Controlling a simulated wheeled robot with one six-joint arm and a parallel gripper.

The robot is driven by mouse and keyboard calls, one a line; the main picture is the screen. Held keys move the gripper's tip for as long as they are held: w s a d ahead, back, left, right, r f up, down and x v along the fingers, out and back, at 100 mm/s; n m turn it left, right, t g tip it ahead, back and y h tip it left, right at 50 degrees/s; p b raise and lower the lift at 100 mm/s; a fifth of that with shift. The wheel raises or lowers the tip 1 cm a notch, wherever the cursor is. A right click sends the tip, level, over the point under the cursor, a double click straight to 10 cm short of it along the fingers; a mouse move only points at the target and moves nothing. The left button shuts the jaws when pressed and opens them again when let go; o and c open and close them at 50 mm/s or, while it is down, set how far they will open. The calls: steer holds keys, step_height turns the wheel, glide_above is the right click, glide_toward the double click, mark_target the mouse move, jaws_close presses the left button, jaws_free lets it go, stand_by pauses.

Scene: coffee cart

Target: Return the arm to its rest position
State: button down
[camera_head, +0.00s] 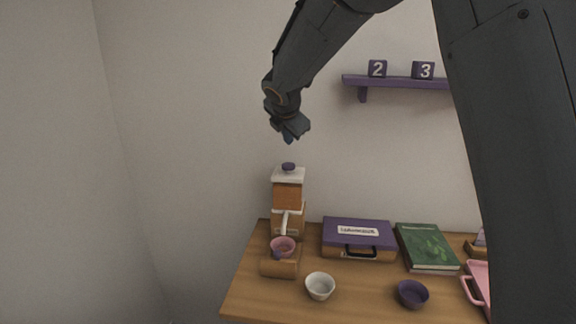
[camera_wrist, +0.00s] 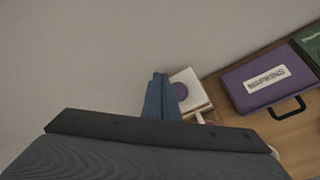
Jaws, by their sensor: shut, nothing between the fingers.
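My gripper (camera_head: 289,138) is raised in the air above the left part of the wooden table (camera_head: 250,292), over a coffee grinder (camera_head: 288,192) with a white lid and a purple knob. My arm reaches in from the top of the head view. In the wrist view my gripper (camera_wrist: 160,76) points ahead with its blue fingers together and nothing between them. The grinder's white top (camera_wrist: 190,92) shows just beside the fingers, partly hidden by them. The gripper is apart from the grinder in the head view.
A purple shelf (camera_head: 400,82) holds number blocks. Bare wall lies left.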

steer(key=s+d+f+m+g+b, duration=0.1)
steer(key=s+d+f+m, duration=0.4)
steer(key=s, duration=0.7)
steer(key=s+d+f+m+g+b, duration=0.1)
steer(key=s+d+f+m+g, duration=0.3)
steer(key=s+f+m, duration=0.6)
steer(key=s+d+f+m+g+b, duration=0.1)
steer(key=s+d+f+m+g, duration=0.1)
steer(key=s+d+f+m, duration=0.4)
steer(key=s+f+m, duration=0.2)
steer(key=s+m, duration=0.3)
steer(key=s, duration=0.5)
steer(key=shift+d+g+y, duration=0.2)
steer(key=shift+g+y, duration=0.2)
